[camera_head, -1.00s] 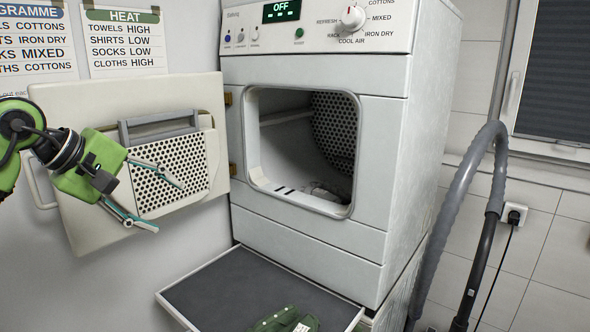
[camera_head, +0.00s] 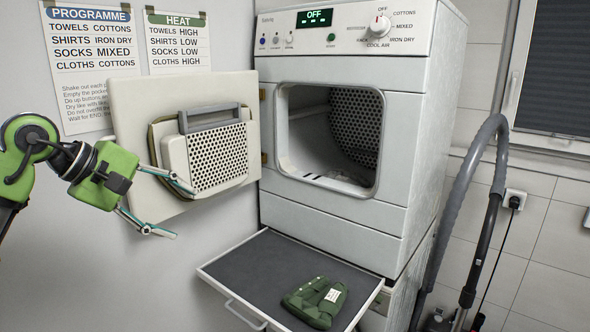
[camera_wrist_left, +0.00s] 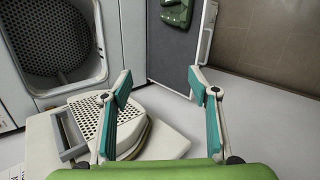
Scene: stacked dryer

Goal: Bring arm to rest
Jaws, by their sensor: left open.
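My left arm, green and black, comes in from the left in the head view. Its gripper (camera_head: 160,208) is open and empty, in front of the lower left part of the open dryer door (camera_head: 128,110). In the left wrist view the two teal-padded fingers (camera_wrist_left: 160,95) are spread apart with nothing between them. The door's inner side with its perforated filter panel (camera_head: 217,158) lies beyond the fingers; it also shows in the left wrist view (camera_wrist_left: 89,118). I cannot tell whether a finger touches the door. My right gripper is not in view.
The dryer (camera_head: 345,210) stands open with a perforated drum inside. Below it, a pulled-out grey shelf (camera_head: 250,265) holds a folded green garment (camera_head: 316,302). A grey hose (camera_head: 470,165) stands at the right. Two charts (camera_head: 95,40) hang on the wall.

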